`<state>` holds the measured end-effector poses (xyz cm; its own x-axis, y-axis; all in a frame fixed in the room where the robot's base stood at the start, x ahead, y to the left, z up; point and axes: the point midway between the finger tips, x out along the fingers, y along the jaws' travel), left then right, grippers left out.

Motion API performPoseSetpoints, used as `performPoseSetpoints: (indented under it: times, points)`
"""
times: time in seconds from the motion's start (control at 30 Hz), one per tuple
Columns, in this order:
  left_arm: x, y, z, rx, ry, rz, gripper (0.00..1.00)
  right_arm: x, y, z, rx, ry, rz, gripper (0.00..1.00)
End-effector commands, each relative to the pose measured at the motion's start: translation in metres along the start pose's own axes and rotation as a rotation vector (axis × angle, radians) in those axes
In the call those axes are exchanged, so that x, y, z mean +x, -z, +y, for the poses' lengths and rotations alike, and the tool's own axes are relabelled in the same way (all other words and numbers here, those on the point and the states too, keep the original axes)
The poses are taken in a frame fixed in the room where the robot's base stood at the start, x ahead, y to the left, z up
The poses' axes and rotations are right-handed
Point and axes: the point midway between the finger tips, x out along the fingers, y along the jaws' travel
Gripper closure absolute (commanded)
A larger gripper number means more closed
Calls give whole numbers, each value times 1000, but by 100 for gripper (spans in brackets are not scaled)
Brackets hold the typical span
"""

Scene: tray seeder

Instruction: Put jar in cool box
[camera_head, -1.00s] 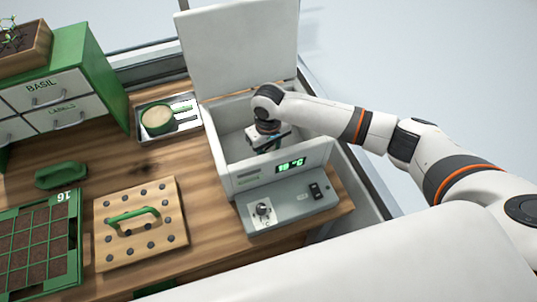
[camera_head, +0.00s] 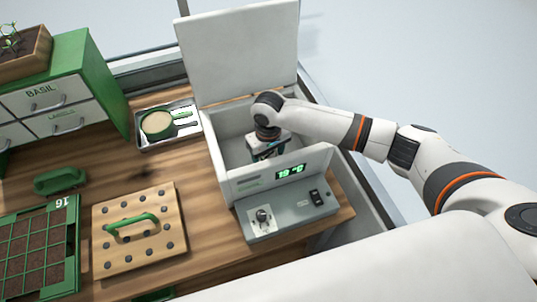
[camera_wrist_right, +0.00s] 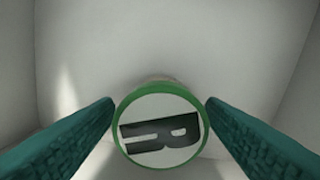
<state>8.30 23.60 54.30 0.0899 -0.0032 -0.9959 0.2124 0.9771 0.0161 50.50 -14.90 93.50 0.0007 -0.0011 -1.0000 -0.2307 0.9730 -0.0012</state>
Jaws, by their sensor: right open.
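The cool box (camera_head: 219,150) stands at the right end of the bench with its white lid (camera_head: 240,50) raised. My right gripper (camera_head: 268,150) reaches down inside it. In the right wrist view the jar (camera_wrist_right: 160,125) shows from above as a round pale lid with a green rim and a black letter R. It is between the two teal fingers of my open right gripper (camera_wrist_right: 159,108), which are close to its rim on both sides. Pale walls surround it. The jar's body is hidden below its lid. My left gripper is not in view.
The cool box's grey control panel (camera_head: 290,209) has a knob and switch; the display (camera_head: 290,172) reads about 19 °C. A metal tray (camera_head: 150,143) with a green sieve, a pegged wooden board (camera_head: 130,255), a seed tray (camera_head: 72,240) and drawers (camera_head: 100,80) stand left.

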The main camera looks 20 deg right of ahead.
Motion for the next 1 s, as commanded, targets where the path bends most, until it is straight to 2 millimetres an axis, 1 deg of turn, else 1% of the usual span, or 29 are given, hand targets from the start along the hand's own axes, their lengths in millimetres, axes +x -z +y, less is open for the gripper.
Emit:
performPoseSetpoints:
  times: [0.03, 0.4, 0.53, 0.67, 0.8, 1.0]
  points:
    - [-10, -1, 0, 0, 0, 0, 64, -9, 0, 0, 0, 0, 0, 35]
    - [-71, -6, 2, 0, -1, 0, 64, -61, 0, 0, 1, -1, 1, 35]
    - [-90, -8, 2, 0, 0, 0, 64, -78, 0, 0, 0, -1, 1, 35]
    - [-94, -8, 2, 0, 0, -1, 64, -97, -1, 0, 0, -1, -2, 35]
    - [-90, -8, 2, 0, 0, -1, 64, -110, -1, 0, 1, -2, -1, 35]
    - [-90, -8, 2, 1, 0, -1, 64, -118, 0, 0, 2, -1, 1, 35]
